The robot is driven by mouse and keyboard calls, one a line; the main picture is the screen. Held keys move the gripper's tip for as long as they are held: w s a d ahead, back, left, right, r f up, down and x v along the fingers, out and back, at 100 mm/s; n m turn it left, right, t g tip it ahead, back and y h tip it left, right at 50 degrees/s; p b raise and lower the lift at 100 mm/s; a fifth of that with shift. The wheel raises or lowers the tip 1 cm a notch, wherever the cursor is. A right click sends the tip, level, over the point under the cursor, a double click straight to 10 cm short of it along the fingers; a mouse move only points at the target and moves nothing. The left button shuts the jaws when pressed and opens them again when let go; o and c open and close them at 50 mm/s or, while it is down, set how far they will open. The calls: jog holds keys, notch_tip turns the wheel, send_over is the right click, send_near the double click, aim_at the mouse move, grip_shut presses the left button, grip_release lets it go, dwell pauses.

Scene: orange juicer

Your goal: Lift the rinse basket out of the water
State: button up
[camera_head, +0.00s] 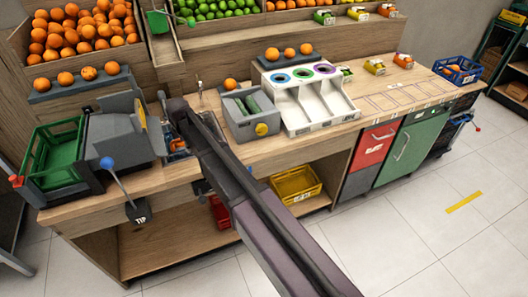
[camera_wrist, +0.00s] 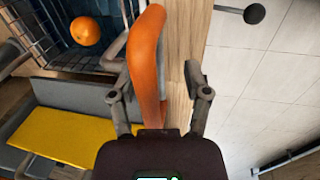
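In the wrist view the rinse basket (camera_wrist: 52,42) is a dark wire basket at the upper left, with one orange (camera_wrist: 86,31) in it over dark blue water. A thick orange handle (camera_wrist: 147,60) runs down the middle of that view. My gripper (camera_wrist: 156,78) has its fingers apart, one on each side of the handle. Bare wood shows between the handle and the right finger, so it is not closed on it. In the head view my arm hides most of the basin area, and a bit of blue and orange (camera_head: 177,146) shows beside it.
A grey box with a yellow panel (camera_wrist: 75,136) lies left of my gripper. In the head view a green crate (camera_head: 56,145) and grey machine stand left of the basin. A grey juicer unit (camera_head: 240,125) and white sorting bin (camera_head: 305,112) stand right. The floor is clear in front.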

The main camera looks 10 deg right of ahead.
jog(key=shift+s+r+p, duration=1.25)
jog(key=shift+r+p, duration=5.25)
jog(key=shift+r, duration=0.25)
jog(key=s+d+f+m+b, duration=0.2)
jog(key=s+d+m, duration=0.2)
jog(key=d, duration=0.5)
jog(key=s+d+f+m+g+b, duration=0.1)
jog(key=s+d+f+m+b, duration=0.1)
jog(key=d+m, duration=0.3)
jog(key=s+d+f+m+b, duration=0.2)
jog(key=s+d+m, duration=0.3)
jog(key=d, duration=0.8)
jog(key=shift+s+f+h, duration=0.15)
jog(key=shift+s+h, duration=0.15)
jog(key=shift+w, duration=0.1)
jog(key=w+a+r+n+p, duration=0.3)
jog(key=a+n, duration=0.1)
jog(key=a, duration=0.5)
jog(key=w+a+r+n+p, duration=0.3)
jog(key=w+a+n, duration=0.1)
jog(key=a, duration=0.5)
jog(key=w+a+r+n+t+p, duration=0.1)
jog(key=w+a+r+n+p, duration=0.2)
jog(key=a+n, duration=0.3)
jog(key=w+a+r, duration=0.1)
jog(key=a, duration=0.1)
jog(key=shift+w+a+p, duration=0.15)
jog(key=shift+a+p, duration=0.15)
jog(key=shift+a, duration=0.1)
jog(key=shift+f, duration=0.15)
